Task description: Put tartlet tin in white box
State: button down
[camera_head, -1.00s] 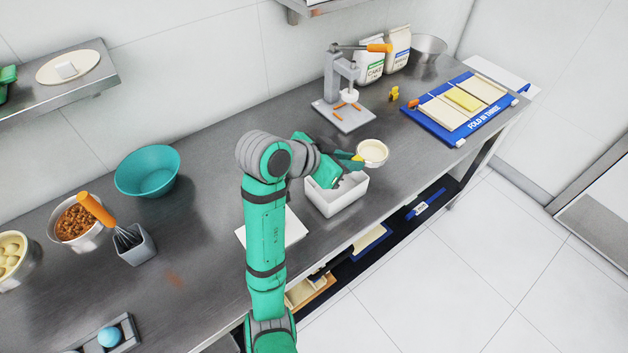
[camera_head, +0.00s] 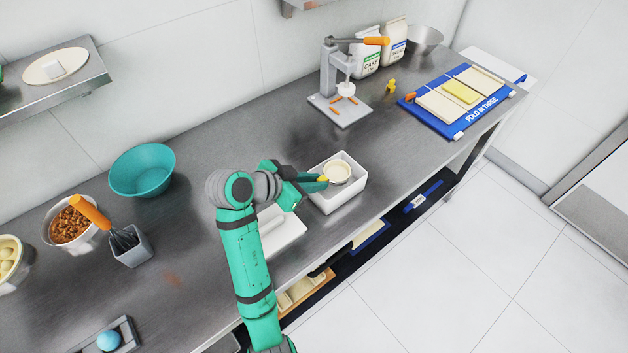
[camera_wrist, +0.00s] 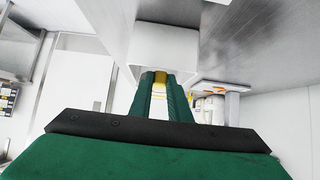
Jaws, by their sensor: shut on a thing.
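The tartlet tin (camera_head: 338,171) is a small round cream-coloured cup, and in the head view it shows within the outline of the white box. The white box (camera_head: 343,202) is open-topped and stands on the steel counter near its front edge. My gripper (camera_head: 321,180) reaches over the box's left side and is shut on the tin's left edge. In the wrist view my gripper (camera_wrist: 160,79) has its fingers close together with yellow between the tips. I cannot tell whether the tin touches the box floor.
A white flat item (camera_head: 285,232) lies left of the box, partly behind my arm. A grey press (camera_head: 335,80) with an orange handle stands behind, and a blue folding board (camera_head: 455,128) lies at right. A teal bowl (camera_head: 143,172) stands at left. Counter right of the box is clear.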

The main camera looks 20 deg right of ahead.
jog(key=shift+a+f, duration=0.1)
jog(key=shift+f, duration=0.5)
jog(key=c, duration=1.7)
grip_release()
jog(key=shift+o, duration=0.2)
jog(key=shift+r, duration=0.3)
jog(key=v, duration=1.2)
jog(key=shift+r, duration=0.3)
jog(key=shift+w, duration=0.1)
